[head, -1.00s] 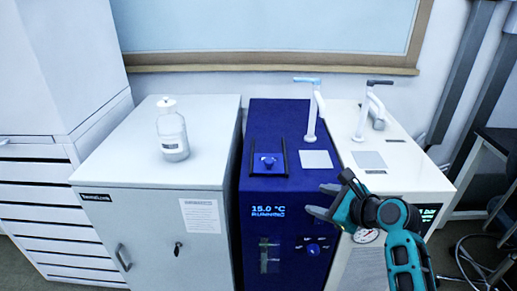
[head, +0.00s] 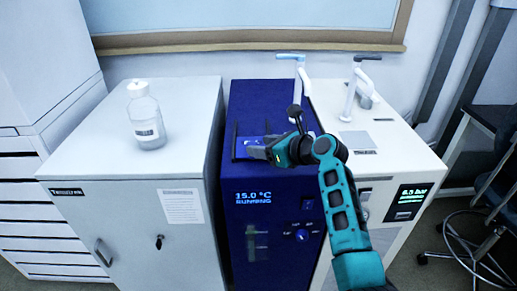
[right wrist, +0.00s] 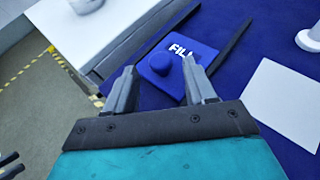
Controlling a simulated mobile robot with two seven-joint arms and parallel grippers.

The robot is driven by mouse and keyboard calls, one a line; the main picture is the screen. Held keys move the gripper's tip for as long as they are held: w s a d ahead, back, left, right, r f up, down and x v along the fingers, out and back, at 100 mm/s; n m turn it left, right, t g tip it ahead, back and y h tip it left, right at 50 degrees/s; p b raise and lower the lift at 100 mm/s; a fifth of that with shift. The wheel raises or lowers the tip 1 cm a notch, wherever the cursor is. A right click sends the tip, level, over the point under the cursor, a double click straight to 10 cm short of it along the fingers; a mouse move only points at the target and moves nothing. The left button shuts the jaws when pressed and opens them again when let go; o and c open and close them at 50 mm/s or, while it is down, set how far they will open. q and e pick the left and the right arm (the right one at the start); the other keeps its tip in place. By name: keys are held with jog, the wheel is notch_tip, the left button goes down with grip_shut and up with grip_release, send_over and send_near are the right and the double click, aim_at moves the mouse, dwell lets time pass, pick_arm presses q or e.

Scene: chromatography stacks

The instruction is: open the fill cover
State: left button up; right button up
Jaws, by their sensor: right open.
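The fill cover (right wrist: 178,72) is a blue square plate marked "FILL" with a round blue knob (right wrist: 160,63). It lies on top of the dark blue unit (head: 260,105), between two black rails. In the head view my right gripper (head: 258,148) hides most of the cover. In the right wrist view my right gripper (right wrist: 160,80) is open, its two grey fingers apart, with the knob lying between and beyond their tips. I cannot tell whether a finger touches the cover. Nothing is held. My left gripper is not in view.
A white cabinet (head: 90,155) with a clear, white-capped bottle (head: 147,120) stands to the left. A white machine (head: 395,150) stands to the right. Upright arms with blue (head: 290,57) and dark (head: 368,57) handles rise at the back of the two units.

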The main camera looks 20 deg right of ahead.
aim_at(252, 143)
jog(key=shift+x, duration=1.05)
grip_shut()
